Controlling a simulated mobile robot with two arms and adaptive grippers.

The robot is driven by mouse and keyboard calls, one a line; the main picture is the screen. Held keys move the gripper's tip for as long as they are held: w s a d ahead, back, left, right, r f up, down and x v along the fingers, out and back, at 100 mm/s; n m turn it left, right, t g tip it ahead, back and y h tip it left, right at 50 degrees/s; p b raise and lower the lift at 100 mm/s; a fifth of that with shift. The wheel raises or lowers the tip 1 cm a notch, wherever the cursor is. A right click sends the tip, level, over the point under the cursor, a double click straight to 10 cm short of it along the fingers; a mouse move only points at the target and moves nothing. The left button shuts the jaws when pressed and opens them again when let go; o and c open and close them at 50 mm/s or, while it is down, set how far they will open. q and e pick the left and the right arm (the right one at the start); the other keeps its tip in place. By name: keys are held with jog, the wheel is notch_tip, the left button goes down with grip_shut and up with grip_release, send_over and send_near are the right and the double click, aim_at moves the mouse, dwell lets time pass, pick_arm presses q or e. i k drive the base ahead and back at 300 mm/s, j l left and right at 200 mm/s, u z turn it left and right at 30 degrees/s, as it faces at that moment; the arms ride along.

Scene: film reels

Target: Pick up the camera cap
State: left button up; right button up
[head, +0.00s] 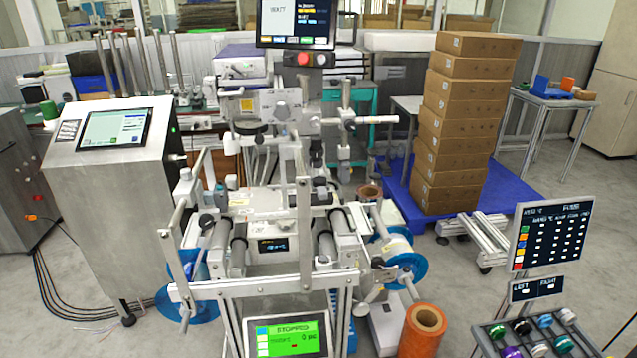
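I cannot pick out a camera cap for certain in the head view. Neither my left nor my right gripper shows in this view.
A reel machine (305,240) with blue reels (408,271) fills the middle. An orange roll (424,331) stands at its front right. A control cabinet (120,190) stands left. Stacked cardboard boxes (462,125) stand on a blue pallet (515,200). Grey floor is clear at right.

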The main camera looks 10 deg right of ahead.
aim_at(318, 181)
jog(key=i+l+u, duration=0.25)
jog(key=l, duration=0.4)
jog(key=i+l+u, duration=0.1)
jog(key=i+l, duration=0.15)
jog(key=i+l+u, duration=0.15)
jog(key=l, duration=0.3)
jog(key=i+l+u, duration=0.1)
jog(key=l, duration=0.25)
